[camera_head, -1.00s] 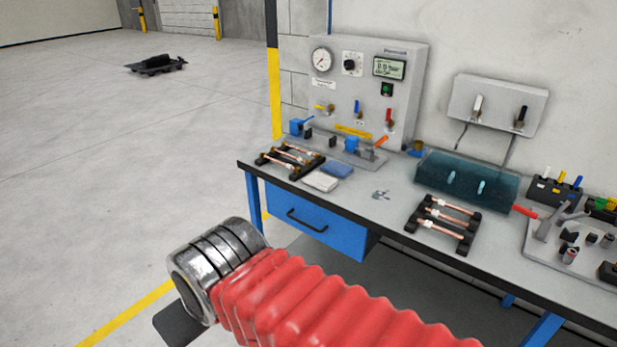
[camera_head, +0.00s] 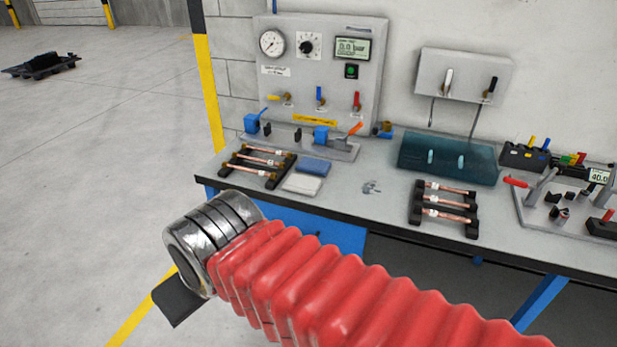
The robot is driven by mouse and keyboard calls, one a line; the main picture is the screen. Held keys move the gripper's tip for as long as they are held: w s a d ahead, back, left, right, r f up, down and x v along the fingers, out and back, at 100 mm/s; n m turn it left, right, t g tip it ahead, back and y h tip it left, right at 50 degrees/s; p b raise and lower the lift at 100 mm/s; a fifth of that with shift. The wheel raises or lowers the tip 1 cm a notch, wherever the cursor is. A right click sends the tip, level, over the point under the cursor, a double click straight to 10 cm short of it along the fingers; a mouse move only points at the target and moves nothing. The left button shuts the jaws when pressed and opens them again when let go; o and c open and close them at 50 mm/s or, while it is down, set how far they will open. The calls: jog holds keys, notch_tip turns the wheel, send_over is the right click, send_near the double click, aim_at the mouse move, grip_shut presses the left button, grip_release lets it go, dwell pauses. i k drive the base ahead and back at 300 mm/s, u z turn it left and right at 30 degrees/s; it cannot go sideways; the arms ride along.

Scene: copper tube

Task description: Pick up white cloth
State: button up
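The white cloth (camera_head: 302,184) lies folded flat on the workbench (camera_head: 353,206), near its front edge and left of centre. A folded blue cloth (camera_head: 314,166) lies just behind it. My arm, with red ribbed sleeve and metal collar, fills the lower foreground in front of the bench, apart from the cloth. My gripper's fingers cannot be made out. A dark flat piece shows below the collar, but I cannot tell what it belongs to.
Racks of copper tubes stand left (camera_head: 258,165) and right (camera_head: 443,208) of the cloths. A gauge panel (camera_head: 320,75) and a teal translucent box (camera_head: 447,158) are behind. A blue drawer (camera_head: 322,232) is below. Open floor lies left.

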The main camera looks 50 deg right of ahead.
aim_at(296, 183)
jog(key=z, duration=0.55)
jog(key=i, duration=1.25)
jog(key=z, duration=0.2)
